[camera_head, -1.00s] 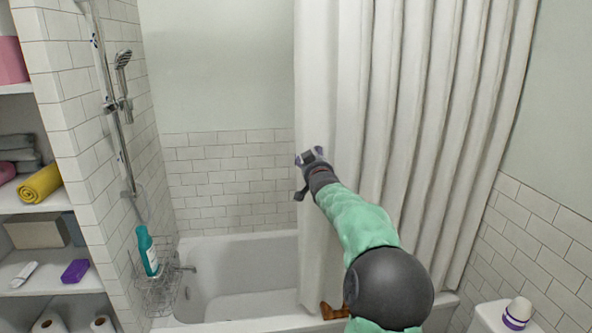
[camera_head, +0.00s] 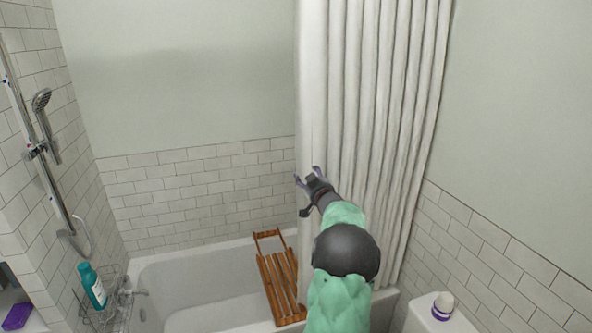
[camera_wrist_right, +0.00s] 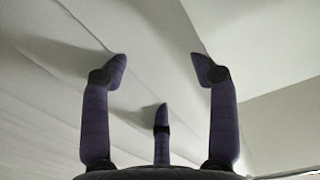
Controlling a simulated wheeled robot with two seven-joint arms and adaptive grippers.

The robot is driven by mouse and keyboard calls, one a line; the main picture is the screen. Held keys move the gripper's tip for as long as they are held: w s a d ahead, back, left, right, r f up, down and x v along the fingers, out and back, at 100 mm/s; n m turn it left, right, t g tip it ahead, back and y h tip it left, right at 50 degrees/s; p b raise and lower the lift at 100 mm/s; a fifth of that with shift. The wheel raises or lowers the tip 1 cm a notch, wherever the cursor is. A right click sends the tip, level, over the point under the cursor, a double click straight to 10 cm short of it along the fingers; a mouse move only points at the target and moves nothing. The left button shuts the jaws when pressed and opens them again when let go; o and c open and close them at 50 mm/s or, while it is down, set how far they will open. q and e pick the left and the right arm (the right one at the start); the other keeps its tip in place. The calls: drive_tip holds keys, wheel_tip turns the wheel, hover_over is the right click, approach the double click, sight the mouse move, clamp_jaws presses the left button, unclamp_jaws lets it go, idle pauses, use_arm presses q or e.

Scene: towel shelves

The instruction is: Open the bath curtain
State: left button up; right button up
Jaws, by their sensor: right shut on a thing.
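The white bath curtain (camera_head: 375,100) hangs in folds on the right side of the tub, gathered toward the right wall. Its left edge hangs near the middle of the head view. My right gripper (camera_head: 308,180) is at that left edge, about halfway down the visible curtain, and is shut on it. In the right wrist view its dark fingers (camera_wrist_right: 160,75) stand spread in the picture against the pale cloth (camera_wrist_right: 75,60), with a fold between them. My left gripper is not in view.
The white bathtub (camera_head: 160,277) lies open on the left, with a wooden bath rack (camera_head: 278,285) across it. A wire basket (camera_head: 108,312) with a teal bottle (camera_head: 92,286) is at the left wall. A toilet tank (camera_head: 432,316) stands at lower right.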

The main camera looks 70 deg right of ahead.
drive_tip(key=shift+s+d+r+p, duration=0.2)
drive_tip(key=shift+s+d+p, duration=0.2)
drive_tip(key=shift+s+d, duration=0.25)
drive_tip(key=o, duration=1.7)
drive_tip(key=shift+w+f, duration=0.1)
drive_tip(key=shift+o, duration=0.2)
drive_tip(key=shift+a, duration=0.1)
drive_tip(key=v, duration=1.2)
